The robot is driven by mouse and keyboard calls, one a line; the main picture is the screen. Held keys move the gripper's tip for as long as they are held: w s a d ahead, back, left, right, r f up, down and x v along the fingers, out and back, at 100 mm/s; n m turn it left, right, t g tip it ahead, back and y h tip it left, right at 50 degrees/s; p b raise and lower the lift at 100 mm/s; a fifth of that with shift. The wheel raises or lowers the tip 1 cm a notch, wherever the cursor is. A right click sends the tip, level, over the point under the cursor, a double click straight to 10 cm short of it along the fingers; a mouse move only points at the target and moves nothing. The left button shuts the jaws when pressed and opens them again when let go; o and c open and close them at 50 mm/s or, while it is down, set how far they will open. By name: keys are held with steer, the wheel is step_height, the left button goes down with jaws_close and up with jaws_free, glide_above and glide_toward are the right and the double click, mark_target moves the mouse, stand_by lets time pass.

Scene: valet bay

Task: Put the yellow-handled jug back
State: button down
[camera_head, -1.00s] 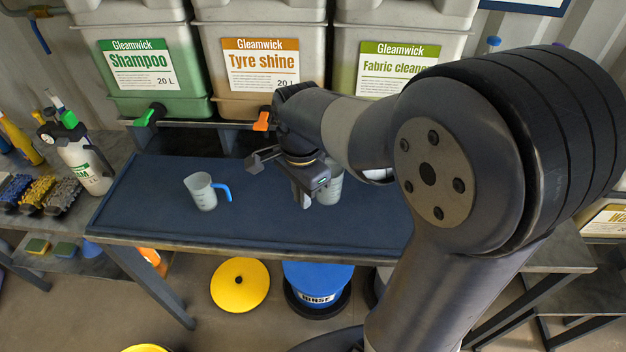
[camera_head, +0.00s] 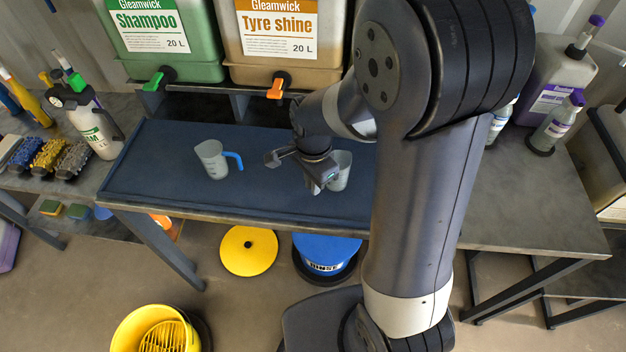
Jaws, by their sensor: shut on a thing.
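A grey translucent measuring jug (camera_head: 343,172) is at my gripper (camera_head: 322,184), on the right part of the dark blue mat (camera_head: 260,197). My gripper is shut on this jug at its left side. The gripper covers the handle, so I cannot see its colour. I cannot tell whether the jug's base touches the mat. A second, similar jug (camera_head: 211,160) with a blue handle stands upright on the mat to the left, apart from my gripper. No yellow handle shows.
Behind the mat are a Shampoo tank (camera_head: 165,40) with a green tap and a Tyre shine tank (camera_head: 283,40) with an orange tap. A spray bottle (camera_head: 92,125) and brushes (camera_head: 48,155) stand left. Mat between the jugs is clear. A yellow bucket (camera_head: 150,325) stands on the floor.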

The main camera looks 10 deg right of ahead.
steer(key=shift+f, duration=0.1)
steer(key=shift+f, duration=0.15)
steer(key=c, duration=1.5)
jaws_free()
step_height(320, 180, up, 13)
steer(key=shift+f, duration=0.2)
steer(key=shift+w, duration=0.1)
